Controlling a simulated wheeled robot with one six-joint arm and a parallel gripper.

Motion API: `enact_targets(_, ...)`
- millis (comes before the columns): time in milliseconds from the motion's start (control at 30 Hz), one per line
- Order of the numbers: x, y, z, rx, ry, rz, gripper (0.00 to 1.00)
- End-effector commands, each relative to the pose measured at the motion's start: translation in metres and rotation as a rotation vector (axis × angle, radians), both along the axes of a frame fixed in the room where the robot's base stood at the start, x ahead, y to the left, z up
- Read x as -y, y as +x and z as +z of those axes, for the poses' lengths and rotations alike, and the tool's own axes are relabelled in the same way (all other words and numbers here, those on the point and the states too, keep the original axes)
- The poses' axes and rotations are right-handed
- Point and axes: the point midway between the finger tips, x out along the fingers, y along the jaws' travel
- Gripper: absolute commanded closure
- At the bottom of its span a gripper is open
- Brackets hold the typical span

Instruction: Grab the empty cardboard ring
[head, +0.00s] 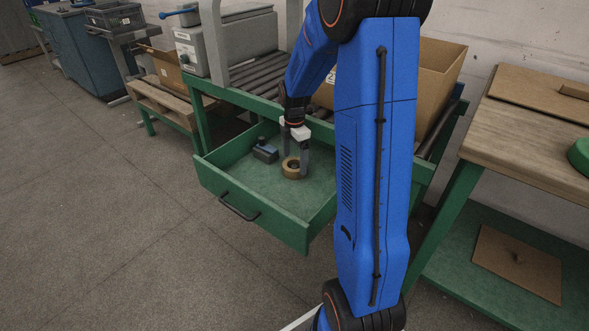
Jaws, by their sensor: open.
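A small tan cardboard ring (291,173) lies on the floor of an open green drawer (250,222). My gripper (294,167) points down into the drawer right at the ring, with its two dark fingers apart. One finger appears at the ring's left and the other at its right or over its edge. I cannot tell whether the fingers touch the ring or how deep they reach. Part of the ring's top is covered by the fingers.
A dark grey tool-like object (265,152) lies in the drawer left of the ring. The drawer walls stand around both. A roller table (250,72) with a cardboard box (440,75) is above and behind. A wooden-topped bench (530,125) stands at the right. The floor at left is clear.

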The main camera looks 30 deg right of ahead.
Motion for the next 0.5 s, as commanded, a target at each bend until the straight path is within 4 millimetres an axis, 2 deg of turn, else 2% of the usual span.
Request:
enact_targets(133, 0.0, 0.0002, -0.0132, 0.0, 0.0, 0.0, 0.13)
enact_targets(400, 0.0001, 0.0005, -0.0157, 0.002, 0.0, 0.0, 0.13)
enact_targets(433, 0.0001, 0.0004, -0.0157, 0.002, 0.0, 0.0, 0.18)
enact_targets(500, 0.0, 0.0004, -0.0156, 0.002, 0.0, 0.0, 0.35)
